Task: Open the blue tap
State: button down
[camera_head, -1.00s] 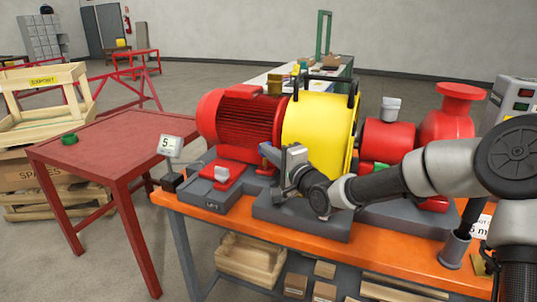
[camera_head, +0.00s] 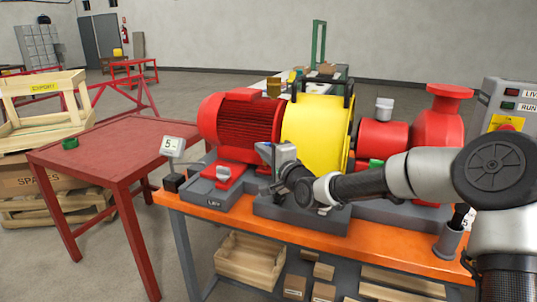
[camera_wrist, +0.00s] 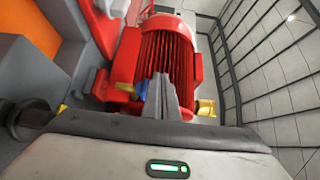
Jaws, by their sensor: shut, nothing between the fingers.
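A small blue piece, which looks like the blue tap's handle (camera_wrist: 141,90), shows in the wrist view just left of my fingers, in front of the red motor. I cannot tell whether the fingers touch it. In the head view the tap cannot be made out clearly beside my gripper. My gripper (camera_head: 264,152) is in front of the motor and the yellow guard, above the grey base. In the wrist view my gripper (camera_wrist: 162,82) has its fingers together with nothing between them, pointing toward the motor.
The red motor (camera_head: 240,120) and yellow guard (camera_head: 315,130) stand close behind my gripper. A red pump (camera_head: 437,130) is at the right, a control box (camera_head: 512,100) beyond it. The orange bench (camera_head: 395,243) has a narrow clear front strip. A red table (camera_head: 115,148) is at left.

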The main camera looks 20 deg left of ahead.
jog(key=shift+w+a+b, duration=0.15)
jog(key=shift+a+b, duration=0.6)
jog(key=shift+a, duration=0.4)
jog(key=shift+f, duration=0.1)
dwell(0.9)
